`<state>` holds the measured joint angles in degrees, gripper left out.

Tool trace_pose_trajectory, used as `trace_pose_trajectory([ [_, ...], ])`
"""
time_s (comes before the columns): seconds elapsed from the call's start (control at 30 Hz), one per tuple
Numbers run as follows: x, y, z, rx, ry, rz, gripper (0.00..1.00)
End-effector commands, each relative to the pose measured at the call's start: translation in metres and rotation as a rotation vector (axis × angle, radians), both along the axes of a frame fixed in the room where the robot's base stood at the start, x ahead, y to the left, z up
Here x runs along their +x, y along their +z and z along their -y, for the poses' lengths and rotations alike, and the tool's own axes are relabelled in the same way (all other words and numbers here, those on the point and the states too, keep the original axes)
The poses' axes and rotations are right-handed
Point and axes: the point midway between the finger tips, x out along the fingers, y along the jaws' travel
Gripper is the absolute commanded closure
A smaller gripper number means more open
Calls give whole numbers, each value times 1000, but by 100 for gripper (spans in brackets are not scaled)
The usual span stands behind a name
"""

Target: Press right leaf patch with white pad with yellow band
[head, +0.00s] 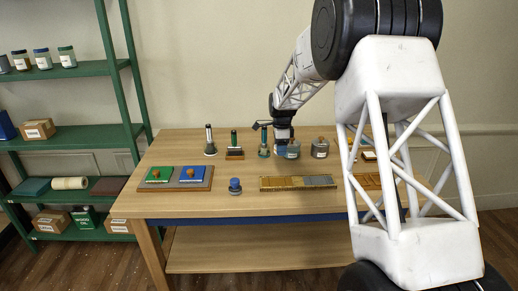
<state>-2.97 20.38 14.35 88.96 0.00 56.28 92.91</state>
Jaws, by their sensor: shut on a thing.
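My gripper (283,146) is at the back middle of the table, pointing down beside a grey-blue jar. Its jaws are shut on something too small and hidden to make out. A board with gold, brown and grey patches (298,183) lies at the front middle of the table. Another board with golden-brown patches (368,181) lies to its right, partly hidden by my arm. I cannot tell which patch is the right leaf patch. I cannot pick out a white pad with a yellow band; small yellowish things (367,155) show behind my arm links.
A tray with green (159,175) and blue pads lies at the table's left. A blue-topped stamp (235,186) stands at front. Upright tools (210,141) and a grey jar (320,148) line the back. Green shelves (75,137) stand left. Bare wood lies between the rows.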

Motion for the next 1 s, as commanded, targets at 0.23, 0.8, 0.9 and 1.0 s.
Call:
trace_pose_trajectory([
  [0.23,-18,6,77,0,-5,0,64],
  [0.8,-69,16,209,0,-2,0,64],
  [0.9,-73,17,217,0,-1,-1,64],
  [1.0,-75,17,220,0,0,-1,64],
])
